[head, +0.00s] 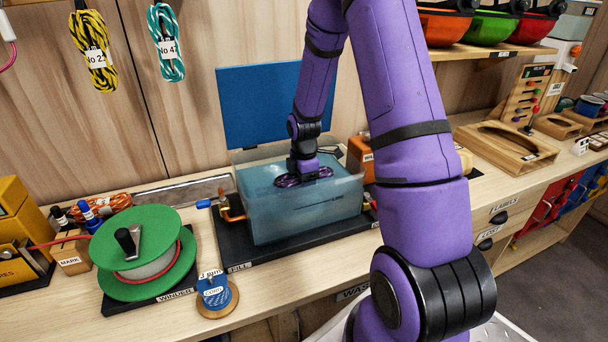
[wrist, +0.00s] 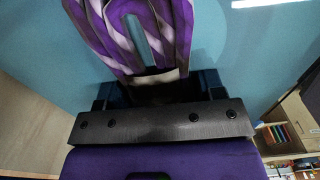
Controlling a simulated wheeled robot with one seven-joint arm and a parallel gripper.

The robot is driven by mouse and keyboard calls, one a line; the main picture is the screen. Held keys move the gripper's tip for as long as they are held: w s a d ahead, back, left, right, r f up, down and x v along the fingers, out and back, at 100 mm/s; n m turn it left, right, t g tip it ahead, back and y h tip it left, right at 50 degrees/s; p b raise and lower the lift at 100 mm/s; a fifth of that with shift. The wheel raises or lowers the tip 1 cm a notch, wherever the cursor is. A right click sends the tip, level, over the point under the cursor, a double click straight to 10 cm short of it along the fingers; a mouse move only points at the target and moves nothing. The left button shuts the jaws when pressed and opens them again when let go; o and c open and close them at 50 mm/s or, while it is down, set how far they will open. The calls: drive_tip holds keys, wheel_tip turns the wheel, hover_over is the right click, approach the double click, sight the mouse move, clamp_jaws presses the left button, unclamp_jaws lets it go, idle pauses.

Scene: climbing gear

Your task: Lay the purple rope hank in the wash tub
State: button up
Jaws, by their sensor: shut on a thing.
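The wash tub (head: 300,216) is a translucent blue-grey box on a black base marked FILL, with a blue lid (head: 264,106) standing raised behind it. My gripper (head: 303,178) points down at the tub's opening and is shut on the purple rope hank (head: 290,181). In the wrist view the hank (wrist: 125,30), purple with white stripes, extends out from between the dark fingers (wrist: 158,88), with blue behind it. The hank lies across the tub's opening in the head view; I cannot tell whether it touches the tub's bottom or water.
A green winder (head: 140,255) and a blue cord spool (head: 214,292) stand left of the tub. An orange block (head: 361,158) stands close behind its right side. Yellow (head: 93,50) and teal (head: 166,45) hanks hang on the wall. Bench at front centre is clear.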

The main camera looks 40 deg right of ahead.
drive_tip(key=shift+f, duration=1.9)
drive_tip(key=o, duration=1.2)
wheel_tip(320, 180, up, 11)
drive_tip(key=shift+f, duration=0.1)
